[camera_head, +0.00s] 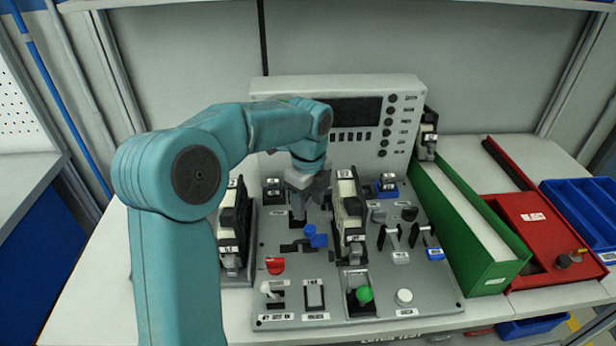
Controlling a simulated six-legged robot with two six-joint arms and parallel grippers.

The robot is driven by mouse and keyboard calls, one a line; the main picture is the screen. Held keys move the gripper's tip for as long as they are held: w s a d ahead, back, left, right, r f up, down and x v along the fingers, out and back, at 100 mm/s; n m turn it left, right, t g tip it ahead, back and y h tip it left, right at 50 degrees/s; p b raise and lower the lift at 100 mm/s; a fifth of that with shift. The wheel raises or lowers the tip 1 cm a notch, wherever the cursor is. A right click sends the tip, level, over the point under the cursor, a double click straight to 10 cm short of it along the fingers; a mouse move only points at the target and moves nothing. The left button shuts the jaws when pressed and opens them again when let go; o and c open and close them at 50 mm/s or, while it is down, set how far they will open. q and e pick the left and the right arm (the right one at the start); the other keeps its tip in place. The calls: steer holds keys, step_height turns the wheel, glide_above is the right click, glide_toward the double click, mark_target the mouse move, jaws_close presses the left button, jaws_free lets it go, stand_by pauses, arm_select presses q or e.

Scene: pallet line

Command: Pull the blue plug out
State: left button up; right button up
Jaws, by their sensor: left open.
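A small blue piece (316,236), which looks like the blue plug, sits on the grey control panel (330,273) at a dark fitting near the panel's middle. My left gripper (300,196) points down over the panel, just behind and slightly left of the blue piece. It appears apart from the piece. The gripper is open; its fingertips are small and dark, and I cannot make out anything between them. My left arm hides part of the panel's back left. My right gripper is not in view.
Tall black-and-cream modules (348,215) stand right of the gripper, and another (234,226) stands at the left. A display console (345,115) rises behind.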

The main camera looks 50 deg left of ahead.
arm_select(q)
step_height(320, 180, up, 8)
steer(key=shift+r+p, duration=0.15)
steer(key=shift+p, duration=0.15)
stand_by(0.7)
